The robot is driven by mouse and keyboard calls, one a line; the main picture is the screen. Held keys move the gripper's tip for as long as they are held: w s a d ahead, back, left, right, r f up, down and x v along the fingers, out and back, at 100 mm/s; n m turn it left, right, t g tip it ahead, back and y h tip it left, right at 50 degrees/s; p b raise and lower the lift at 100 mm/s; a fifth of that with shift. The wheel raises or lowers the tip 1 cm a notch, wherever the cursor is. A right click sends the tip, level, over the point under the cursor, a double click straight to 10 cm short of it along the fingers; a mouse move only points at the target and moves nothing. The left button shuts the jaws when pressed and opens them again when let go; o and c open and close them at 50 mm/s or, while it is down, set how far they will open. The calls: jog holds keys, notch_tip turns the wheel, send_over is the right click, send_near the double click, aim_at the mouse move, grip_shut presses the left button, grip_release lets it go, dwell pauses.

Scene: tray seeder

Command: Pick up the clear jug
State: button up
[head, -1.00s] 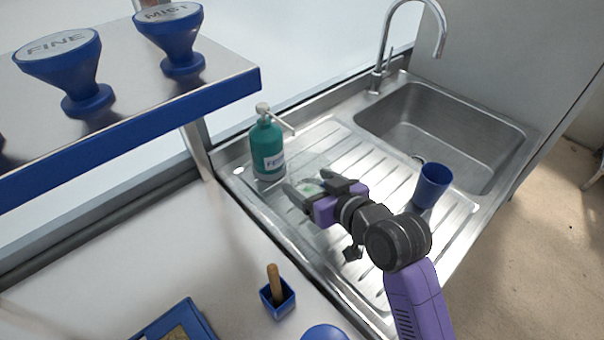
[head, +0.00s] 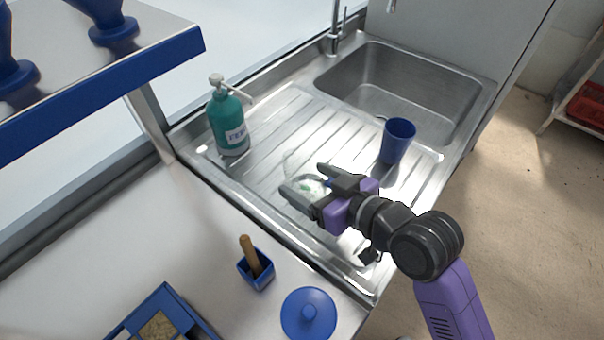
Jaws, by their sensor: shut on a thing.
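The clear jug (head: 311,184) is over the ribbed drainboard of the steel sink unit. It is see-through and faint, with a small green mark, so its outline is hard to make out. My gripper (head: 303,179) has its two dark fingers on either side of the jug, shut on it. I cannot tell whether the jug's base touches the drainboard.
A teal pump bottle (head: 229,122) stands left of the jug and a blue cup (head: 397,141) stands to the right. The sink basin (head: 400,85) lies behind. On the front counter are a blue pot with a wooden handle (head: 256,268) and a round blue lid (head: 308,314).

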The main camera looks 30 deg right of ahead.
jog(key=shift+s+d, duration=0.1)
jog(key=shift+s, duration=0.4)
jog(key=shift+s+r, duration=0.1)
dwell(2.6)
